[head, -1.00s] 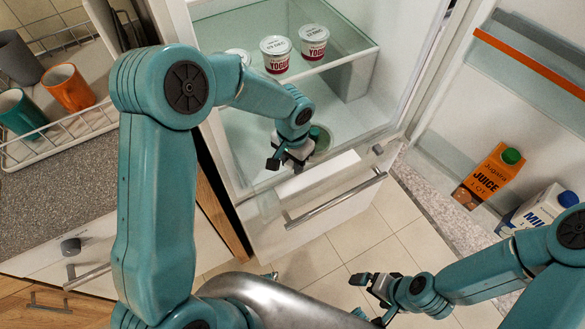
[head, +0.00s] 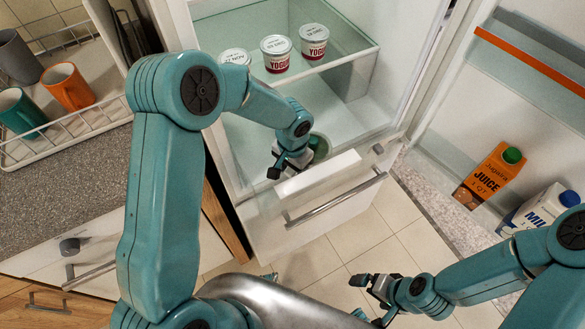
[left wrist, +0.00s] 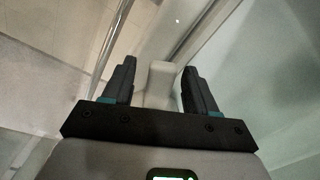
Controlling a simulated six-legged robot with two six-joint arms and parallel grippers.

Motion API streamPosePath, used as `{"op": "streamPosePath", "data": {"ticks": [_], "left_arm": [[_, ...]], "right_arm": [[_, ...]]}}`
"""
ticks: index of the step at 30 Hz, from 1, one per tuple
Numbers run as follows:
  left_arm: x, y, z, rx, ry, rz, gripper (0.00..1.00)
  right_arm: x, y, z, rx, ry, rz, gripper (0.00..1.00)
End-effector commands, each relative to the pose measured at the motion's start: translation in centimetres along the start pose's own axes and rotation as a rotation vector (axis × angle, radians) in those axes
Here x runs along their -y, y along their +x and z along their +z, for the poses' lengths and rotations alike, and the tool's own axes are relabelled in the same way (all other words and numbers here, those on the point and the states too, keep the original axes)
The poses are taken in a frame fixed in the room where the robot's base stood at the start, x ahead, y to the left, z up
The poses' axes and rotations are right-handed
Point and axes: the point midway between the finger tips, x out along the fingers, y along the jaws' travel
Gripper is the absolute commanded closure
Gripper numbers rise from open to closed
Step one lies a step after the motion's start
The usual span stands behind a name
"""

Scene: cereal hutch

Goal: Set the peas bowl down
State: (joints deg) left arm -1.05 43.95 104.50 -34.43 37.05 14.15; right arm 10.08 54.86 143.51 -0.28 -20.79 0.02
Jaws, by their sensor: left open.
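The peas bowl (head: 320,146) shows as a greenish round rim on the fridge's lower floor, near its front edge. My left wrist partly covers it, and its contents cannot be made out. My left gripper (head: 287,170) is open, just in front and left of the bowl at the fridge opening. In the left wrist view the left gripper's two fingers (left wrist: 155,88) stand apart with no bowl between them. My right gripper (head: 368,283) hangs over the floor at the lower right, away from the bowl; its jaw gap is unclear.
Several yogurt cups (head: 276,54) stand on the glass shelf (head: 345,45) above. A drawer with a bar handle (head: 336,200) lies below the opening. The open fridge door holds a juice carton (head: 489,176) and a milk carton (head: 541,211). A rack with mugs (head: 68,87) is at left.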

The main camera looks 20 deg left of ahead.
Motion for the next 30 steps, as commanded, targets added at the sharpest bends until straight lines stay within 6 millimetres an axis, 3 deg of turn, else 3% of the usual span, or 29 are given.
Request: {"op": "streamPosePath", "data": {"ticks": [4,12,18,30], "left_arm": [[0.1,-1.8,-0.1,-0.004,-0.001,-0.002,0.42],[0.0,-8.1,-0.1,-0.004,-0.001,-0.003,0.42],[0.0,-11.3,-0.1,-0.001,-0.001,-0.002,0.42],[0.0,-12.2,0.0,0.001,0.0,-0.002,0.42]], "right_arm": [[0.1,-0.4,0.0,0.0,0.0,0.0,0.0],[0.3,-0.7,0.0,0.0,0.0,0.0,0.0],[0.3,-0.9,0.0,0.0,0.0,0.0,0.0],[0.3,-0.9,0.0,0.0,0.0,0.0,0.0]]}}
